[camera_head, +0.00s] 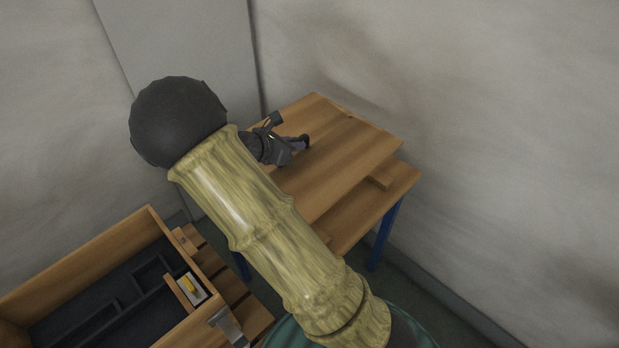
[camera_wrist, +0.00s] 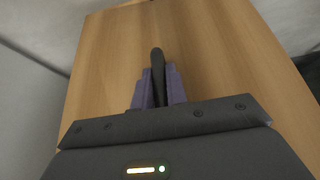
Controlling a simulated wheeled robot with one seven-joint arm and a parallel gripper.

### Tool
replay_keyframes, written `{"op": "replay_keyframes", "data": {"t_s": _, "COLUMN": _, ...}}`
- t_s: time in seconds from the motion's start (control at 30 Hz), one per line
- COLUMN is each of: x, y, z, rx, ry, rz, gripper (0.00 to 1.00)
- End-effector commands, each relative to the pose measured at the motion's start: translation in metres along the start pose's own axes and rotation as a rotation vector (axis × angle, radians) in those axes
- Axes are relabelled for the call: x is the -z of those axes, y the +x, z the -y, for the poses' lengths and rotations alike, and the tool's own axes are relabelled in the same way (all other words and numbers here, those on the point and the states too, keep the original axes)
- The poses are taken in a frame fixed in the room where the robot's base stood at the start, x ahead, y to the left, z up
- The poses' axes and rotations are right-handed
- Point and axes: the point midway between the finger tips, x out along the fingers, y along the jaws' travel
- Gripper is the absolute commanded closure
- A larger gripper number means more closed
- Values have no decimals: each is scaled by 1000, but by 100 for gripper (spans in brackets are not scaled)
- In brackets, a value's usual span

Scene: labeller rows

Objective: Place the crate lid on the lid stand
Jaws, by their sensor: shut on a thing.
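The crate lid (camera_head: 345,145) is a flat wooden panel with a dark handle (camera_wrist: 157,62). My gripper (camera_head: 298,144) is over the lid, shut on that handle. In the wrist view, the purple fingers of my gripper (camera_wrist: 157,92) close on both sides of the handle, and the lid (camera_wrist: 215,60) fills most of the picture. The lid stand (camera_head: 398,192) is a wooden table with blue legs and wooden strips on top. The lid is over it, roughly lined up with it. Whether it rests on the strips or hangs just above them, I cannot tell.
An open wooden crate (camera_head: 95,255) with a dark, divided inside is at the lower left. A small yellow item (camera_head: 189,284) lies in it. Pale walls (camera_head: 480,130) stand close behind and to the right of the stand. My arm hides the stand's left part.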

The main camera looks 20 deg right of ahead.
Motion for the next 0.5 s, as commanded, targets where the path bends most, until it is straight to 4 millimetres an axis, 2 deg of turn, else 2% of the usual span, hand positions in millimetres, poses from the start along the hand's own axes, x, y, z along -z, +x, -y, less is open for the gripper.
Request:
{"op": "replay_keyframes", "data": {"t_s": 0.27, "x": 2, "y": 2, "z": 0, "rx": 1, "ry": 1, "rz": 2, "gripper": 100}}
{"op": "replay_keyframes", "data": {"t_s": 0.5, "x": 36, "y": 20, "z": 0, "rx": 2, "ry": -3, "rz": 3, "gripper": 100}}
